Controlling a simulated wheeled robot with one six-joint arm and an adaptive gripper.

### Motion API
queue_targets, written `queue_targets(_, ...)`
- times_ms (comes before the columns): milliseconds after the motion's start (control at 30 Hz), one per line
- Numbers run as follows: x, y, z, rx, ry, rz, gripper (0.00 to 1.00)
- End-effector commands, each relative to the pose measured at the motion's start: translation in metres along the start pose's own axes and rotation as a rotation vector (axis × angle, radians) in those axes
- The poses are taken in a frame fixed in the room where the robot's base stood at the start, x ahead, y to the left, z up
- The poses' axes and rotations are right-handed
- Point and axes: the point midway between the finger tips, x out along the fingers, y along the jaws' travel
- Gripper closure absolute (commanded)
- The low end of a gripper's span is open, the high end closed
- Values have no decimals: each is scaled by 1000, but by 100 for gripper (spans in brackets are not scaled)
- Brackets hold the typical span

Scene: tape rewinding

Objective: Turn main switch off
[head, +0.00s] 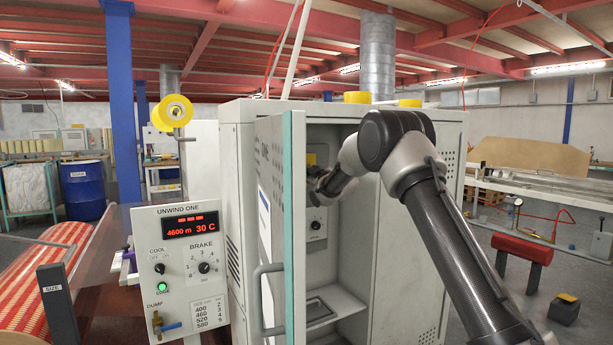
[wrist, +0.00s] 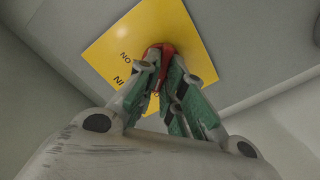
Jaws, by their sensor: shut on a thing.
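The main switch is a red knob (wrist: 153,50) on a yellow plate (wrist: 120,50) in the wrist view. The plate carries dark letters that appear upside down, and the fingers hide part of it. My gripper (wrist: 165,70) is shut on the red knob, with its green-padded fingers on either side. In the head view, my gripper (head: 317,186) reaches inside the open grey cabinet (head: 350,255), at the yellow plate (head: 311,158). The red knob cannot be made out there. The exact angle of the knob is hard to tell.
The cabinet door (head: 294,230) stands open left of my arm, with a grey handle (head: 264,300). A small dial (head: 315,225) sits below the plate. The UNWIND ONE panel (head: 180,270) shows lit red digits. A striped roll (head: 40,275) lies at the left.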

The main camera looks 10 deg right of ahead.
Motion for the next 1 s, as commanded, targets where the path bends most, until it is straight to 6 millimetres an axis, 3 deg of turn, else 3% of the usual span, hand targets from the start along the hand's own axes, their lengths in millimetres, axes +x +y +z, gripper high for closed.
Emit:
queue_targets(567, 0, 0, 0, -30, 1, 0, 100)
queue_targets(600, 0, 0, 0, -30, 1, 0, 83)
queue_targets(700, 0, 0, 0, -30, 1, 0, 69)
queue_targets(1000, -1, 0, 0, -29, 0, 0, 69)
